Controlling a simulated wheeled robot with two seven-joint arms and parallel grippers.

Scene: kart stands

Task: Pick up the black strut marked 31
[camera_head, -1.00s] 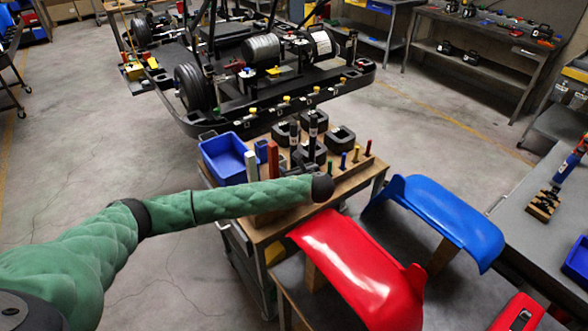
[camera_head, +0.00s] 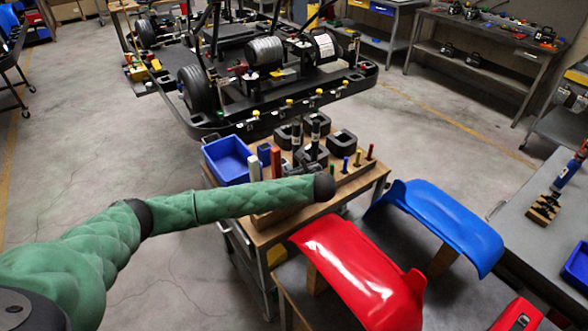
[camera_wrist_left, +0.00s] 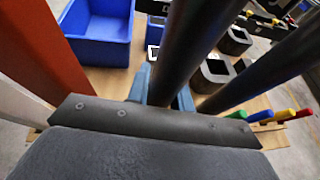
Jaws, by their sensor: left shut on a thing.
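My left gripper (camera_wrist_left: 166,92) is shut on a black strut (camera_wrist_left: 192,38), which rises between its blue-grey fingers in the left wrist view. A second black strut (camera_wrist_left: 272,66) stands to the right of it there. In the head view, a black strut (camera_head: 316,130) stands upright among black square holders on the wooden-topped cart, behind the end of my green left arm. The wrist end hides most of the gripper and the strut's lower part there. I cannot read the number 31 on either strut. My right gripper is not in view.
A blue bin (camera_head: 227,158) sits beside white, blue and red posts on the cart (camera_head: 262,235). Thin coloured pegs (camera_head: 357,158) stand at its right. Red (camera_head: 355,265) and blue (camera_head: 440,215) panels lie in front. The kart frame (camera_head: 250,120) is behind.

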